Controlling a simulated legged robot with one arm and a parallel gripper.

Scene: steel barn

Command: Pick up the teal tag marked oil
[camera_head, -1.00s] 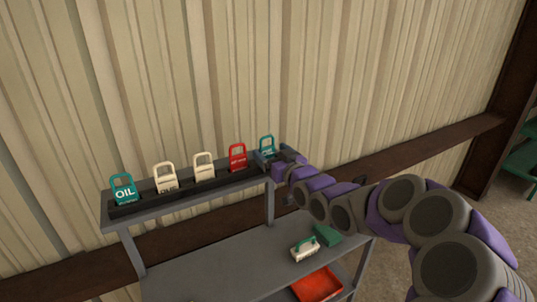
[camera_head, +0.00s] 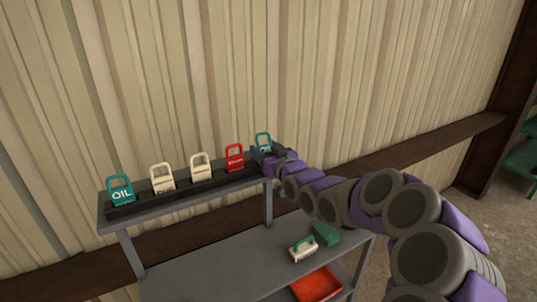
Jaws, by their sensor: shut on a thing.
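A teal tag (camera_head: 121,193) with "OIL" in white letters stands in the left end of the long dark rack on the upper shelf. A second teal tag (camera_head: 263,140) stands at the right end, its lettering partly covered and not readable. My gripper (camera_head: 264,156) is at this right-hand teal tag, far from the tag that reads OIL. It is shut on the right-hand teal tag, which still appears upright at the rack. My gripper hides the lower part of that tag and the rack end there.
Two cream tags (camera_head: 163,182) and a red tag (camera_head: 234,160) stand between the teal ones. The rack is on a grey shelf unit (camera_head: 190,262) against the ribbed wall. A white-and-green object (camera_head: 302,251), a green block (camera_head: 326,236) and a red tray (camera_head: 316,284) lie lower down.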

